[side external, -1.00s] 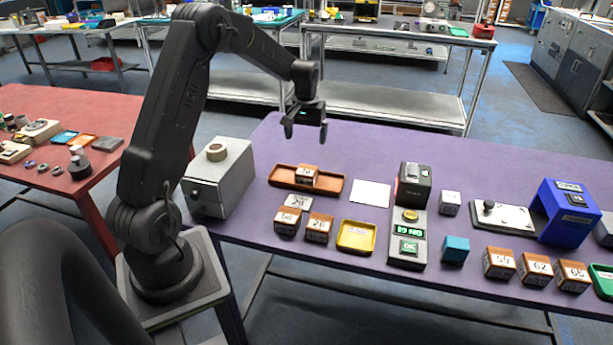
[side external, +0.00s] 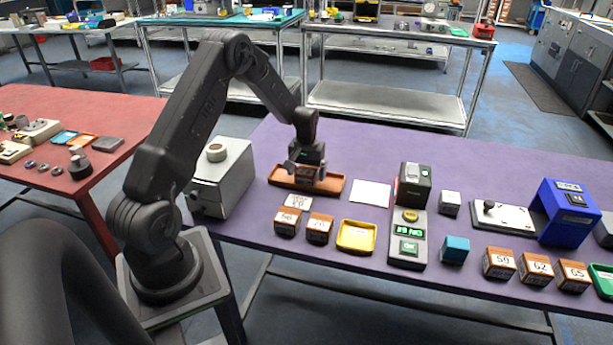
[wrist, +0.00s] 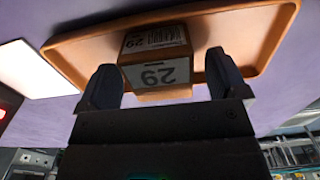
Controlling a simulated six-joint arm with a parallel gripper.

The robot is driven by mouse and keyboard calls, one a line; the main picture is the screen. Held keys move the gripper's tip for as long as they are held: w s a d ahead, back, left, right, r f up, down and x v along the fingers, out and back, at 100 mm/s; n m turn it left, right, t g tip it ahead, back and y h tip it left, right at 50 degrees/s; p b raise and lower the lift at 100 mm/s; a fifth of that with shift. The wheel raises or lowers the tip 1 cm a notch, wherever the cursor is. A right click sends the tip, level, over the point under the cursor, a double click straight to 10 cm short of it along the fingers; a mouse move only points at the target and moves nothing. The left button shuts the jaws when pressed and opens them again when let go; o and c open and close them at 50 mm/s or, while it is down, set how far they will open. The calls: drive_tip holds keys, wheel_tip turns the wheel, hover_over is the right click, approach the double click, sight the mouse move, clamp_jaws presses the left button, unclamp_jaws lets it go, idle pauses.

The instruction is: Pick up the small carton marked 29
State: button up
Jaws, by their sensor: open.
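The small carton marked 29 (wrist: 156,66) sits in the brown tray (wrist: 265,38), its number upside down in the wrist view. My gripper (wrist: 164,84) is open, with one dark finger on each side of the carton. In the side view my gripper (side external: 306,176) is low over the tray, pointing down.
Two brown cartons (side external: 287,221) (side external: 319,228) and a yellow tray (side external: 357,237) stand in front of the brown tray. A white sheet (side external: 371,193) lies to its right, with a scanner device (side external: 413,185) beyond. A grey box (side external: 222,186) stands to its left.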

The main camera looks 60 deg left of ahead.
drive_tip(key=c, duration=1)
drive_tip(key=shift+c, duration=0.4)
drive_tip(key=shift+r, duration=0.1)
